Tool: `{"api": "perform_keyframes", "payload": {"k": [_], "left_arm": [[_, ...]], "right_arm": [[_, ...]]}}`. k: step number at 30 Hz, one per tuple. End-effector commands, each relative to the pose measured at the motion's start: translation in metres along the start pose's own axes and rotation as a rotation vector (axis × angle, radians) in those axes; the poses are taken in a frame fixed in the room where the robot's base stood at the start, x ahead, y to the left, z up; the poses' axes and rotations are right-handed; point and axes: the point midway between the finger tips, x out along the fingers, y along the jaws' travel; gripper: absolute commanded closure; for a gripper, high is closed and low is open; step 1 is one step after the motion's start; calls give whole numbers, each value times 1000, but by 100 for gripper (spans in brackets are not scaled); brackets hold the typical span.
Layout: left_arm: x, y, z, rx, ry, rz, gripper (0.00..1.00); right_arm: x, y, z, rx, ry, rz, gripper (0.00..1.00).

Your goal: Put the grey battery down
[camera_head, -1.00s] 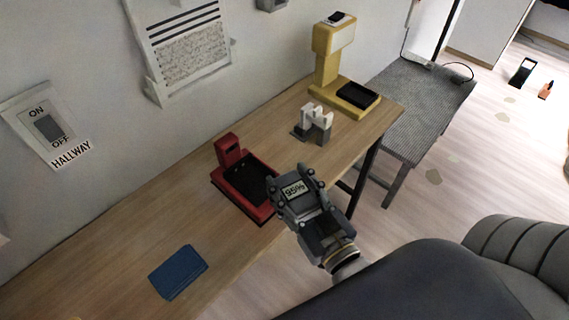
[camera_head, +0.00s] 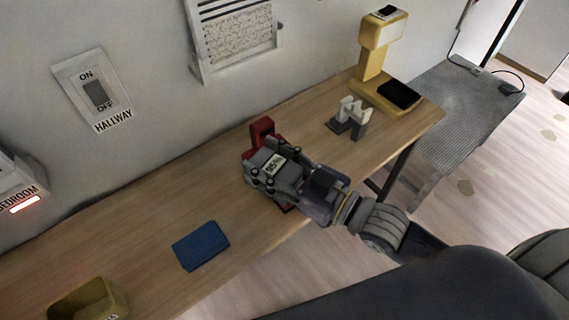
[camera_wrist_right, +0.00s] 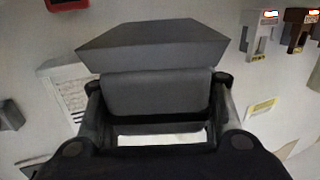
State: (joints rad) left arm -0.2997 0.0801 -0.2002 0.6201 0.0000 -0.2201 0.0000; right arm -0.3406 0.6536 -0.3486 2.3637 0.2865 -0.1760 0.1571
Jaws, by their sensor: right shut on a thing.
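My right gripper (camera_head: 262,172) is shut on the grey battery (camera_head: 275,162), whose small display faces up in the head view. In the right wrist view the grey battery (camera_wrist_right: 155,50) fills the space between the fingers. In the head view the gripper and battery are over the red device (camera_head: 262,132) on the wooden table (camera_head: 150,215) and hide most of it. I cannot tell whether the battery touches the device. My left gripper is not in view.
A blue flat object (camera_head: 200,245) lies on the table, with a yellow container (camera_head: 88,300) at the front left. A white and grey holder (camera_head: 349,118) and a yellow stand (camera_head: 376,60) are further right. A wall switch (camera_head: 97,94) is at the left. The table's middle left is clear.

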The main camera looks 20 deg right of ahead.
Motion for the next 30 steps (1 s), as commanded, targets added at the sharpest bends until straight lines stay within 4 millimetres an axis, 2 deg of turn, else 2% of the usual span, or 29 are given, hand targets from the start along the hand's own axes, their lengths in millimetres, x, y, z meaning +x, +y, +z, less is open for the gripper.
{"api": "perform_keyframes", "payload": {"k": [12,30], "left_arm": [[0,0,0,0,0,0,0],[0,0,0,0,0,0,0]], "right_arm": [[30,-15,-12,-5,7,-194,81],[57,-29,-20,-3,8,-372,81]]}}
